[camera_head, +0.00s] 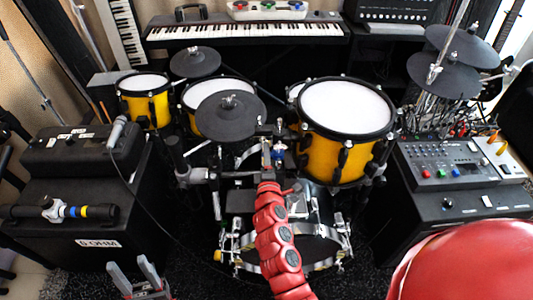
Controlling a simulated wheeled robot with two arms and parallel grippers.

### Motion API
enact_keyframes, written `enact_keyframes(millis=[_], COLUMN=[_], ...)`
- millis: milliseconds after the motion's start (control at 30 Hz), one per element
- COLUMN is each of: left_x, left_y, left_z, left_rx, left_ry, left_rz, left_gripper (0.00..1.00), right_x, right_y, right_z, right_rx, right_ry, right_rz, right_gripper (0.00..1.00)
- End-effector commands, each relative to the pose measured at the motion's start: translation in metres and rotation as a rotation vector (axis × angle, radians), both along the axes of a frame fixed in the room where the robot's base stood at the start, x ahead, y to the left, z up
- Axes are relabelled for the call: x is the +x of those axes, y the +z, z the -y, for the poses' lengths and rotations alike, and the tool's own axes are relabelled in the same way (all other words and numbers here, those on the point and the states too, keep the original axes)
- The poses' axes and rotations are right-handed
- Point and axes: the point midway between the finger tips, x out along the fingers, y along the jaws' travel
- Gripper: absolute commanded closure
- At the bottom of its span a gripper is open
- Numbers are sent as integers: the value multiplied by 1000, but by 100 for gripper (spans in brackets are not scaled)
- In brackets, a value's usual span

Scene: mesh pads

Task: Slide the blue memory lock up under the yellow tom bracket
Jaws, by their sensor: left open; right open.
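A small blue part (279,155), which looks like the memory lock, sits on the upright post in the middle of the drum rack. The yellow tom (337,150) stands right of it; its bracket is too small and crowded to make out clearly. My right gripper (272,150) is at the end of the red arm, close beside the blue part. It is open, and I cannot tell whether it touches the part. My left gripper (140,277) is open and empty at the lower left, well away from the rack.
Cymbal pads (230,115) and more yellow drums (146,98) surround the post. A bass drum (310,243) stands below. A black case (65,235) at left holds a tube with blue and yellow bands (95,212). A mixer (450,165) sits at right.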

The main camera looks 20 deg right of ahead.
Motion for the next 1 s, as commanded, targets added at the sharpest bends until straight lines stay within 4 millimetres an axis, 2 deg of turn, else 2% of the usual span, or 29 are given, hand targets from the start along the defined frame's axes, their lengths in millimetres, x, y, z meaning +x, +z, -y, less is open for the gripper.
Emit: enact_keyframes(millis=[367, 600, 833, 1000], left_x=[0, 0, 0, 0], left_y=[0, 0, 3, 24], left_z=[0, 0, 0, 0], left_rx=[0, 0, 0, 0], left_ry=[0, 0, 0, 0], left_rz=[0, 0, 0, 0], left_gripper=[50, 50, 50, 50], right_x=[6, 6, 6, 6], right_y=[0, 0, 4, 30], right_z=[2, 1, 1, 1], right_rx=[0, 1, 0, 0], right_ry=[1, 1, 1, 3], right_rz=[-1, 0, 1, 4], right_gripper=[55, 98, 100, 100])
